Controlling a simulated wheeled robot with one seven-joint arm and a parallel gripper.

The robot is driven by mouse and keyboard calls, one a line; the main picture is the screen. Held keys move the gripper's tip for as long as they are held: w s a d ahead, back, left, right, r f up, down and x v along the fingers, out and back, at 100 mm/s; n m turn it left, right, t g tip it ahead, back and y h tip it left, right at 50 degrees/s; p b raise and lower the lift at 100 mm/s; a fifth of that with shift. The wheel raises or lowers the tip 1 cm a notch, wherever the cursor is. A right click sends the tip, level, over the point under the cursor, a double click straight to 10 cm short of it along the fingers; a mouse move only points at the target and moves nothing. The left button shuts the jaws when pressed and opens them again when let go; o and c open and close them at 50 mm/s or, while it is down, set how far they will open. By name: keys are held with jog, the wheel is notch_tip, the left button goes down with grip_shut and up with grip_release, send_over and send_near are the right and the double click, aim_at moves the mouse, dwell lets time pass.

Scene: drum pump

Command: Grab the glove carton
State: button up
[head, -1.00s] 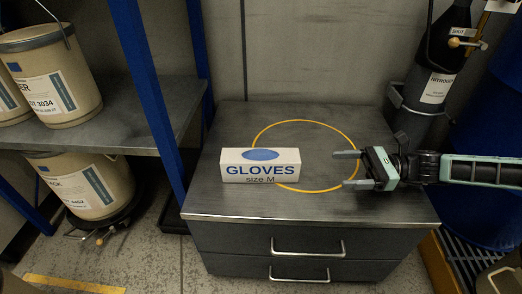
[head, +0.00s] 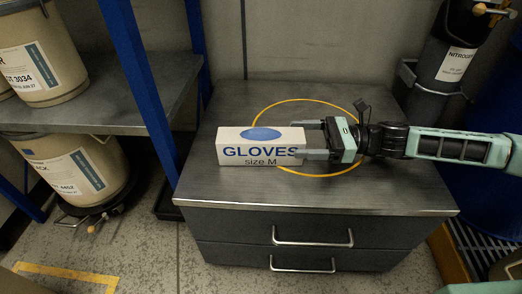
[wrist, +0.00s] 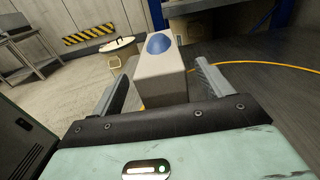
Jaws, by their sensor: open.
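The glove carton (head: 250,148) is a white box with "GLOVES size M" and a blue oval on top, lying on the grey cabinet top (head: 330,190). My gripper (head: 312,140) is open at the carton's right end. In the head view, one finger crosses in front of the carton's right front face and the other is behind it. In the wrist view, the carton (wrist: 162,75) stands between the two spread fingers, with a visible gap on the right side. I cannot tell whether a finger touches it.
A yellow ring (head: 338,112) is marked on the cabinet top. A blue shelf post (head: 148,90) stands close to the left. A dark nitrogen cylinder (head: 447,75) stands behind on the right. The cabinet's front strip is clear.

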aim_at(281, 139)
jog(key=a+b, duration=0.2)
jog(key=a, duration=0.1)
jog(key=a+b, duration=0.1)
jog(key=shift+s+a+f, duration=0.1)
jog(key=shift+a+f, duration=0.2)
jog(key=shift+a, duration=0.05)
jog(key=shift+a+r, duration=0.15)
jog(key=shift+a, duration=0.2)
jog(key=c, duration=1.3)
